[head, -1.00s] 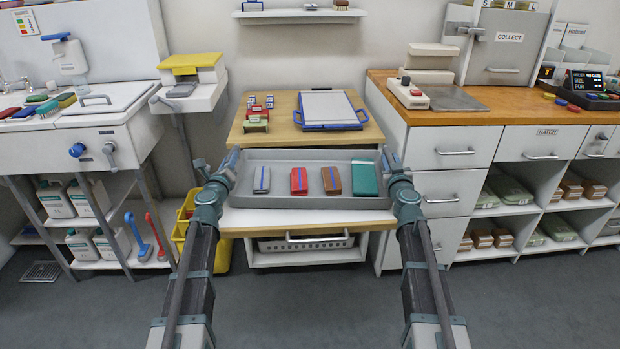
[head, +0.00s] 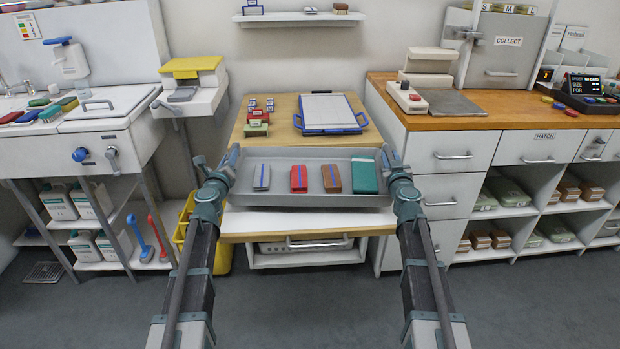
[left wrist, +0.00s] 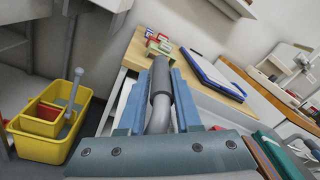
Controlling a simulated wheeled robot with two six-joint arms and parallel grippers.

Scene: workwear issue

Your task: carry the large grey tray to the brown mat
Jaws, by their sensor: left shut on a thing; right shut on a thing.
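The large grey tray (head: 290,201) is held level at the front of the wooden-topped table, between my two arms. It carries a grey, a red, a brown and a green item in a row. My left gripper (head: 229,165) is shut on the tray's left end. My right gripper (head: 391,168) is shut on its right end. In the left wrist view my left gripper (left wrist: 160,88) closes around a grey handle bar. The tray looks raised a little over the table front, but the exact gap is unclear. I cannot make out a brown mat.
The table (head: 285,107) bears a blue-framed clipboard (head: 330,112) and small coloured blocks (head: 257,117) at the back. A wood-topped counter (head: 500,110) stands close on the right. A yellow bucket (left wrist: 42,140) stands at the left. A sink unit (head: 75,140) is further left.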

